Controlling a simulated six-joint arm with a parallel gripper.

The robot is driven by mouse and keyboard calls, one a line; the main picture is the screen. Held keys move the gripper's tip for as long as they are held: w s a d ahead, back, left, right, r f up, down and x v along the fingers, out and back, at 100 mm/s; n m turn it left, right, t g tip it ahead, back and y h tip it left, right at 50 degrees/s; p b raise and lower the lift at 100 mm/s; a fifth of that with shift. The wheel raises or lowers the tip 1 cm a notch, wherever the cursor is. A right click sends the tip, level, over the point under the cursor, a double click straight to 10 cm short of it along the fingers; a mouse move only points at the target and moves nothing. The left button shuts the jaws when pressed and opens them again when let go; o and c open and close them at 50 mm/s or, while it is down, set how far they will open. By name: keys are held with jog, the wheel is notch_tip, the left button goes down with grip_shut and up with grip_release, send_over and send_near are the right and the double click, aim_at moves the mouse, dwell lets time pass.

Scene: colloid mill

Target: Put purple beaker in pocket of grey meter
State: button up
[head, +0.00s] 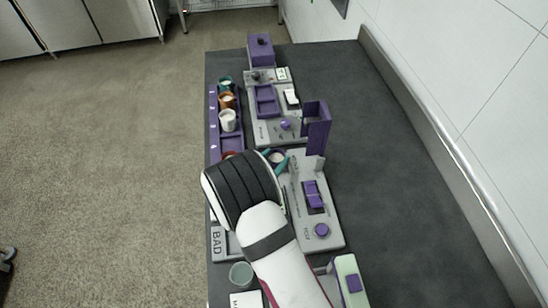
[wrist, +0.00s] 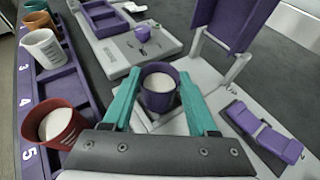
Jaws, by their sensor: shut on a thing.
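The purple beaker (wrist: 159,92) holds white content and stands upright between the teal fingers of my gripper (wrist: 163,98), which is shut on it. In the head view, my gripper (head: 277,158) is partly hidden behind my wrist, and the beaker shows only in small part. The grey meter (head: 325,228) has a raised purple lid (head: 317,128); it also shows in the wrist view (wrist: 215,75). The beaker is over a square pocket (wrist: 150,124) in the meter's grey top. I cannot tell whether its base is in the pocket or above it.
A purple rack (wrist: 75,88) with numbered slots on the left holds a red beaker (wrist: 61,127), a white beaker (wrist: 45,48) and others. Another grey device (head: 290,128) with purple trays is behind. A green-grey cup (head: 241,274) is at front left. The bench's right side (head: 400,190) is clear.

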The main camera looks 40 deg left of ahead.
jog(key=shift+f, duration=0.1)
jog(key=o, duration=1.4)
